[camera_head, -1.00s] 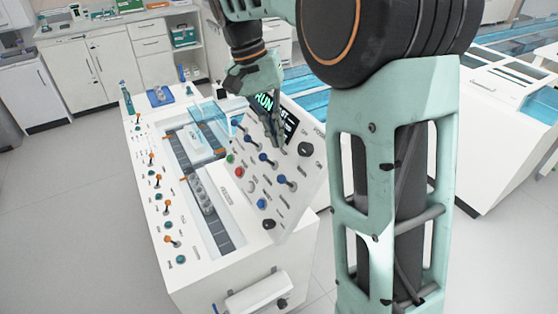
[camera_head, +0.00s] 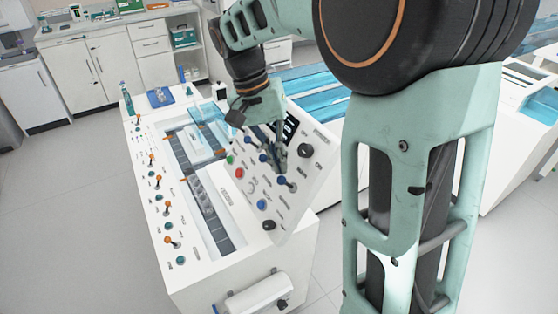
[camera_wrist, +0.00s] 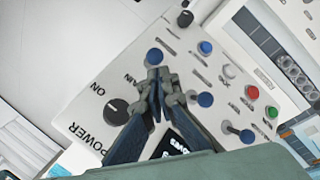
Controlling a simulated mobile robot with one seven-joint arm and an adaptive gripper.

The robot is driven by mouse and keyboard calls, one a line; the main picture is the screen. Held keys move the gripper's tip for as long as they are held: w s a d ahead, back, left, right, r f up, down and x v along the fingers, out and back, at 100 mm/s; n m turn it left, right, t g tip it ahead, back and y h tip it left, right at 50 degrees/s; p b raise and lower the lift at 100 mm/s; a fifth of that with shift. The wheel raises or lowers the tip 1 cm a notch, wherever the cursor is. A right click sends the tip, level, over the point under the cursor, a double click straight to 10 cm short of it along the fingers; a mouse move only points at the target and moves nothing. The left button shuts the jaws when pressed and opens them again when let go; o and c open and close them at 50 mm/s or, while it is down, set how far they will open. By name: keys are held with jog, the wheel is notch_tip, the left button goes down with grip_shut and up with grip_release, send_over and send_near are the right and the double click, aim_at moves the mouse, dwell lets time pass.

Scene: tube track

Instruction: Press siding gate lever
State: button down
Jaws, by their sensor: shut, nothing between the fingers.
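A tilted white control panel (camera_head: 300,205) carries several blue-knobbed levers, and the label naming the siding gate lever is not readable. My gripper (camera_head: 281,168) is low over the panel, shut and empty. In the wrist view, its fingertips (camera_wrist: 158,75) are close beside one blue-knobbed lever (camera_wrist: 154,56), which also shows in the head view (camera_head: 282,180). I cannot tell whether they touch. Another blue lever (camera_wrist: 205,99) is right of the fingers, and a third (camera_wrist: 246,136) is farther right. The fingers partly cover the panel's screen.
A black power knob (camera_wrist: 115,112) is left of the fingers. Red (camera_wrist: 252,92), green (camera_wrist: 271,111) and blue (camera_wrist: 206,47) buttons form a row across the panel. The tube track (camera_head: 206,195) and orange levers (camera_head: 166,240) lie left of the panel in the head view.

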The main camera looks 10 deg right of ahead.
jog(key=shift+s+a+f+t+h+b, duration=0.15)
jog(key=shift+a+f+t+h+b, duration=0.25)
jog(key=shift+h+b, duration=0.3)
jog(key=h+b, duration=0.1)
jog(key=a+f+h+b, duration=0.1)
jog(key=h+b, duration=0.1)
jog(key=s+a+t+h+b, duration=0.1)
jog(key=shift+a+f+m+h, duration=0.25)
jog(key=shift+f+m+h, duration=0.05)
jog(key=shift+f+m, duration=0.1)
jog(key=shift+w+d+r, duration=0.1)
jog(key=shift+w, duration=0.05)
jog(key=shift+w+d+r, duration=0.2)
jog(key=shift+d, duration=0.4)
